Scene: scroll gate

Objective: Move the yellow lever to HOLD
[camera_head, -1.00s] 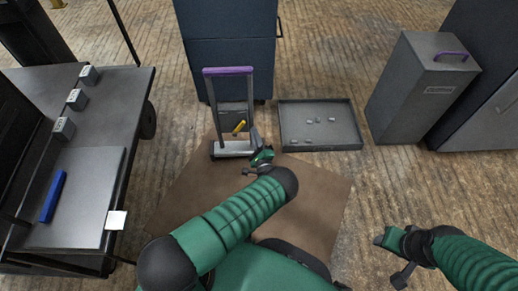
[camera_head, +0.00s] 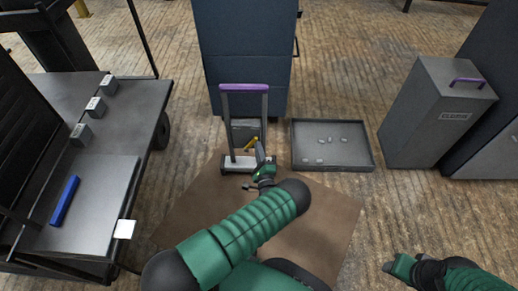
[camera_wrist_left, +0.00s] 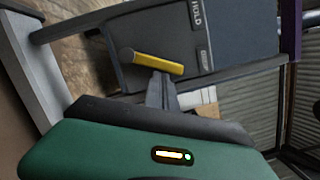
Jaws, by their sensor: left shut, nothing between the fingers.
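The yellow lever (camera_head: 250,143) is on a dark panel inside a grey upright frame with a purple top bar (camera_head: 244,87). In the left wrist view the lever (camera_wrist_left: 157,63) lies nearly across the picture, slightly tilted. A HOLD label (camera_wrist_left: 196,14) is on the panel above and right of it; a second, smaller label below that is unreadable. My left gripper (camera_head: 260,152) is shut and empty just right of the lever. In the left wrist view its fingertips (camera_wrist_left: 163,80) are right below the lever; contact is unclear. My right gripper (camera_head: 388,268) is low at the right, its jaws unclear.
A grey tray (camera_head: 367,148) with several small blocks lies right of the frame. A grey bin (camera_head: 425,120) stands farther right. A table (camera_head: 140,120) with several labelled blocks and a blue bar (camera_head: 65,200) is at left. A dark blue cabinet (camera_head: 243,50) stands behind.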

